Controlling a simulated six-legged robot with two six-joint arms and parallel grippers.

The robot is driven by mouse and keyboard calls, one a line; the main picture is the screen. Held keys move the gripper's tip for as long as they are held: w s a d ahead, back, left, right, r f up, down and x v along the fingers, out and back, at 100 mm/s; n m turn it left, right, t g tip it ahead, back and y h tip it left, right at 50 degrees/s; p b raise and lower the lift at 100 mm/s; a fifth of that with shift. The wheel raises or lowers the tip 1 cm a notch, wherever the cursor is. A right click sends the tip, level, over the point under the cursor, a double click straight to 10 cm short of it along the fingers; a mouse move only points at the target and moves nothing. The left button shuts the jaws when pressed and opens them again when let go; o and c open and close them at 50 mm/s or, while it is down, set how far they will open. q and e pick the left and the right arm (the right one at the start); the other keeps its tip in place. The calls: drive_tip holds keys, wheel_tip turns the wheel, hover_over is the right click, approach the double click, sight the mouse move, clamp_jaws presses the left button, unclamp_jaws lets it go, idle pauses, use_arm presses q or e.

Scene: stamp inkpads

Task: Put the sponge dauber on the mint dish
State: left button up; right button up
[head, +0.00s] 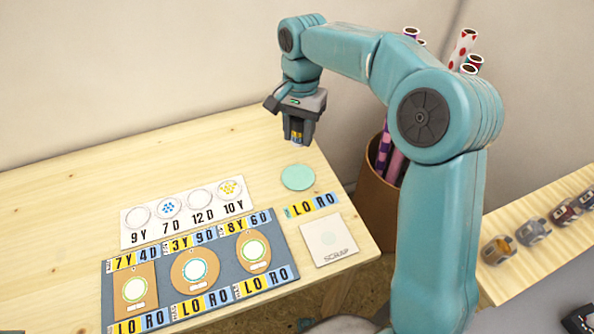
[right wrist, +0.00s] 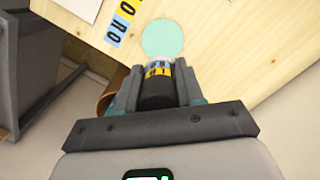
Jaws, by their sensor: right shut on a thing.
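The mint dish (head: 298,177) is a flat, pale green disc on the wooden table, near its right side. It also shows in the right wrist view (right wrist: 163,38). My right gripper (head: 298,138) is above and slightly behind the dish in the head view. It is shut on the sponge dauber (right wrist: 157,84), a short dark cylinder with a yellow and blue lettered band and a pale end. In the wrist view the pale end points toward the dish and looks apart from it. In the head view only a little of the dauber shows between the fingers. My left gripper is not in view.
A blue-grey mat (head: 232,243) with three brown pads lies at the front. A white card (head: 187,211) with printed circles lies behind it. A scrap sheet (head: 328,238) is near the right edge. A brown bin (head: 377,200) with rolls stands beyond the table. The back left table is clear.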

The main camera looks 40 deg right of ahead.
sight(297, 178)
wheel_tip(297, 178, down, 12)
drive_tip(key=shift+w+f+b, duration=0.1)
drive_tip(key=shift+f+b, duration=0.15)
drive_tip(key=shift+b, duration=0.55)
drive_tip(key=shift+f, duration=0.2)
drive_tip(key=o, duration=0.9)
drive_tip(key=r, duration=0.4)
drive_tip(key=r+p, duration=0.1)
drive_tip(key=r, duration=0.3)
drive_tip(key=r+p, duration=0.1)
drive_tip(key=r, duration=0.3)
drive_tip(key=shift+w+d+r, duration=0.25)
drive_tip(key=shift+d, duration=0.15)
